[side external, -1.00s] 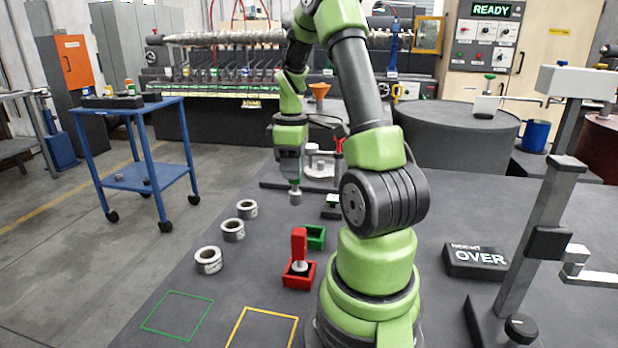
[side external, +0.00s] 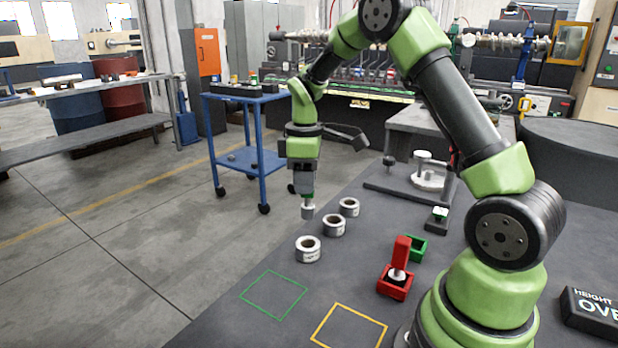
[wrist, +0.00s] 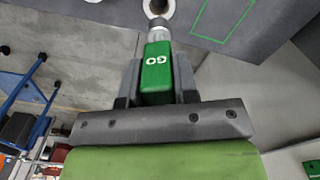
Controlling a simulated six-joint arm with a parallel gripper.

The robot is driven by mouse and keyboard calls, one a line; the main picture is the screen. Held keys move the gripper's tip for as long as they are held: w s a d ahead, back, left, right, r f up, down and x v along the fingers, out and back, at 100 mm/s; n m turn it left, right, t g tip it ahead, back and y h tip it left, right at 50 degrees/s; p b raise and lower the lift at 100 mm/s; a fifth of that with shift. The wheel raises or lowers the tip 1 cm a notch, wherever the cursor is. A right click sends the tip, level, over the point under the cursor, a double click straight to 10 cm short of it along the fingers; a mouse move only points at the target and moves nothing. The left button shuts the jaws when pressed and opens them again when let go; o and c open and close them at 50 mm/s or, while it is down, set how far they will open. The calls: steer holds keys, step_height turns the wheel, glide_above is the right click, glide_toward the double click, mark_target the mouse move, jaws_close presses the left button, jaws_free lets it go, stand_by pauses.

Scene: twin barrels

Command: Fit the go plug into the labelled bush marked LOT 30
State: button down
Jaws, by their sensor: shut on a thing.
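My gripper (side external: 307,192) is shut on the green go plug (wrist: 156,75), marked GO. The plug points down, and its grey metal end (side external: 308,212) shows below the jaws. Three pale ring-shaped bushes stand in a row on the bench: a near one (side external: 308,250), a middle one (side external: 334,225) and a far one (side external: 349,207). Their labels are too small to read, so I cannot tell which is LOT 30. The plug's end appears above and apart from the bushes. In the wrist view a bush (wrist: 167,8) shows just beyond the plug's tip, partly cut off.
A red plug (side external: 401,252) stands in a red holder (side external: 394,286), beside a green holder (side external: 417,246). Green (side external: 273,295) and yellow (side external: 348,329) outlines mark clear bench areas. A gauge stand (side external: 428,172) stands behind. The bench's left edge is close to the bushes.

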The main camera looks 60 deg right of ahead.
mark_target(305, 205)
steer(key=shift+f, duration=2.9)
steer(key=shift+f, duration=2)
steer(key=c, duration=0.8)
jaws_free()
step_height(305, 205, up, 9)
steer(key=shift+r, duration=0.45)
